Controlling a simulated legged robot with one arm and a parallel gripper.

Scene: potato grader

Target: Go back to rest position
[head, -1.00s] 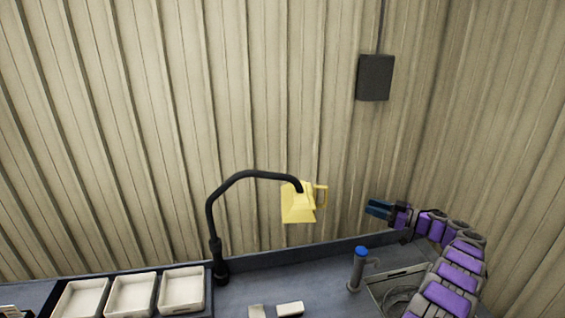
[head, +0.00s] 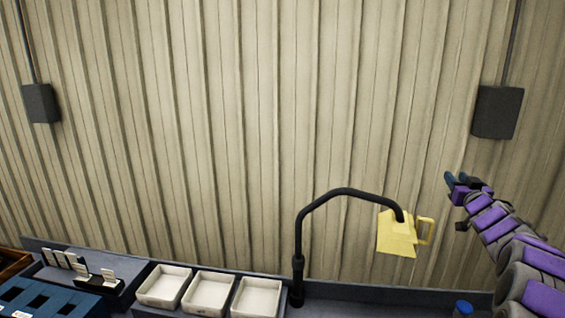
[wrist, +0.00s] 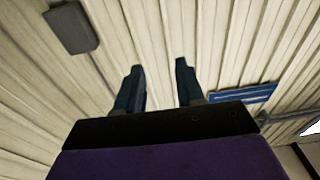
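My gripper (head: 456,180) is at the right of the head view, raised above the bench in front of the corrugated wall. In the wrist view its two dark blue fingers (wrist: 156,82) stand apart with nothing between them, so it is open and empty. The purple and grey arm behind it is mine. A yellow jug-like object with a handle (head: 397,236) is at the end of a black curved stand (head: 299,240), left of my gripper and apart from it.
Three white trays (head: 208,293) stand in a row on the bench. A dark rack with white cards (head: 82,270) and a blue crate (head: 45,300) are at the far left. Dark wall boxes (head: 497,112) hang on the wall. A blue-topped item (head: 462,308) shows at the bottom right.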

